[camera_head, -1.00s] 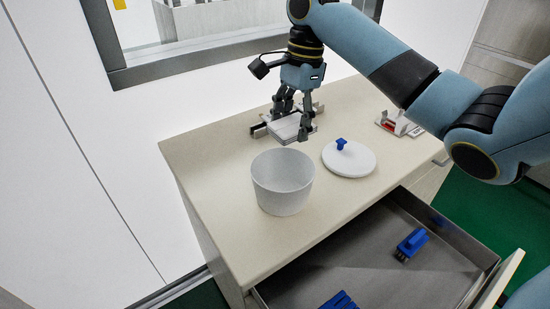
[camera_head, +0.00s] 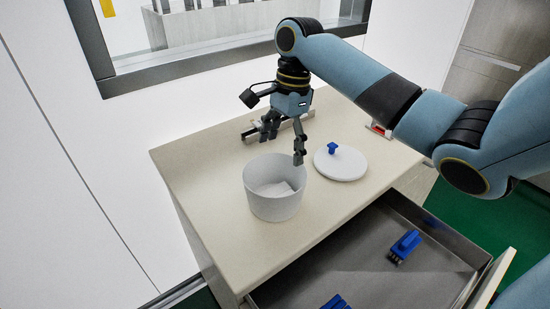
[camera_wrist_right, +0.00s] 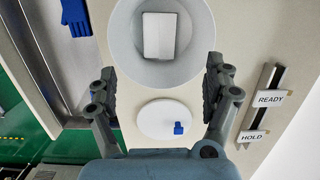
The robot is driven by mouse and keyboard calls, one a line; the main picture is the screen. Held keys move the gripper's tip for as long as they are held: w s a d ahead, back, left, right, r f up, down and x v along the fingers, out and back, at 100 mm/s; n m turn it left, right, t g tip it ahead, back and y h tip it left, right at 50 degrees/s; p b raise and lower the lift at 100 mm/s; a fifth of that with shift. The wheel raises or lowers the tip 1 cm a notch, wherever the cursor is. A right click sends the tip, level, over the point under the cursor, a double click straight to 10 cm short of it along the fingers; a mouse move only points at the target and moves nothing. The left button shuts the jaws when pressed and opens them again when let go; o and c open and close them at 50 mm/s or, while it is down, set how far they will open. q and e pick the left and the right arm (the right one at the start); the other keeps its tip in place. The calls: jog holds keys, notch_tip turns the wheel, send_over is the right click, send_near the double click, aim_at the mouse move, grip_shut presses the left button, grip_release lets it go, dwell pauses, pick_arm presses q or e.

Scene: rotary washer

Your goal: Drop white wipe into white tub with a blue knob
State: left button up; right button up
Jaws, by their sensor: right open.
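The white tub (camera_head: 274,205) stands open on the cabinet top. The white wipe (camera_head: 273,190) lies inside it, and it also shows in the tub in the right wrist view (camera_wrist_right: 160,36). The round white lid (camera_head: 341,164) with a blue knob (camera_head: 333,148) lies flat on the counter to the right of the tub. My right gripper (camera_head: 284,150) is open and empty just above and behind the tub's far rim. Its spread fingers (camera_wrist_right: 162,88) frame the lid and tub rim in the wrist view. My left gripper is not in view.
Behind the tub is a metal rail, with READY (camera_wrist_right: 270,99) and HOLD (camera_wrist_right: 251,136) labels in the wrist view. The counter's left part is clear.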

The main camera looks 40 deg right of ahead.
notch_tip(320, 180, up, 7)
jog(key=d, duration=0.1)
jog(key=shift+r, duration=0.2)
jog(key=shift+s+f, duration=0.1)
jog(key=shift+s, duration=0.05)
dwell(0.6)
